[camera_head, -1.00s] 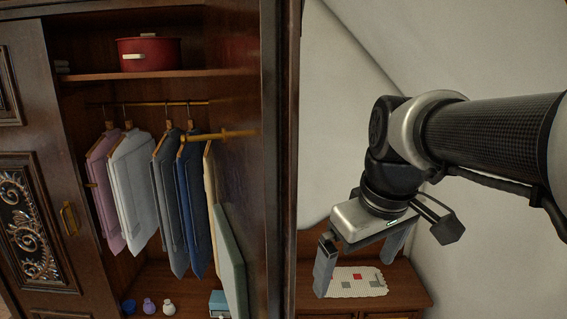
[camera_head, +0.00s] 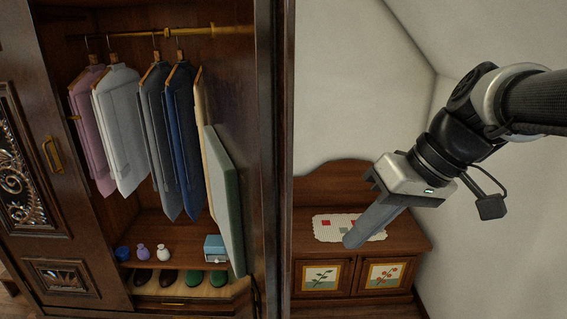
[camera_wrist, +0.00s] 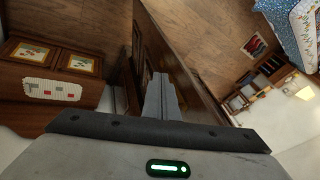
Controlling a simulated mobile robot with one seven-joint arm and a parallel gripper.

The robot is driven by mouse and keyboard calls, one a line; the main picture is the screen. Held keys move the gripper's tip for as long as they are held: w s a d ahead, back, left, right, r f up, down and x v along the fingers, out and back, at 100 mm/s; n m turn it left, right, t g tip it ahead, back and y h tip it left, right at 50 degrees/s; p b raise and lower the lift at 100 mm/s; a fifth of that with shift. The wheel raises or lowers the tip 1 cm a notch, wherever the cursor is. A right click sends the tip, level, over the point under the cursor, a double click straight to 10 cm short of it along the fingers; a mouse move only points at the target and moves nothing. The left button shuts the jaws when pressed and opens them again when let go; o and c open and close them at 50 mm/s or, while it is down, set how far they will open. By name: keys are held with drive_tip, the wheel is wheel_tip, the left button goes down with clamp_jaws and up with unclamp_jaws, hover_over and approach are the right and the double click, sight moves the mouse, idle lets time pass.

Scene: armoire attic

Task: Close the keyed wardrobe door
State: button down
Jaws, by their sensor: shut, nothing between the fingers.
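The open wardrobe (camera_head: 150,225) fills the left of the head view. A tall dark wooden panel (camera_head: 273,150), seen nearly edge-on, stands at the right of its opening. It looks like the swung-out door, but I cannot be sure, and no key shows clearly. A dark panelled wooden surface (camera_wrist: 190,75) also shows beyond my fingers in the wrist view. My gripper (camera_head: 355,240) is right of the edge-on panel in the head view, fingers together and empty, pointing down-left. Its closed fingers show at the centre of the wrist view (camera_wrist: 160,95). I cannot tell whether they touch the panel.
A carved door (camera_head: 45,180) with a brass handle (camera_head: 52,155) covers the wardrobe's left side. Shirts (camera_head: 125,130) hang inside, above shoes (camera_head: 170,278). A low cabinet (camera_head: 345,252) with a white cloth (camera_head: 330,227) stands behind my gripper. A patterned bed cover (camera_wrist: 285,30) shows in the wrist view.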

drive_tip(key=w+a+f+n+y+b, duration=0.1)
drive_tip(key=w+a+f+b, duration=0.2)
drive_tip(key=a+f, duration=0.5)
drive_tip(key=shift+w+a+f+n+y+b, duration=0.35)
drive_tip(key=shift+f+b, duration=0.55)
drive_tip(key=shift+f, duration=0.55)
drive_tip(key=shift+a, duration=0.15)
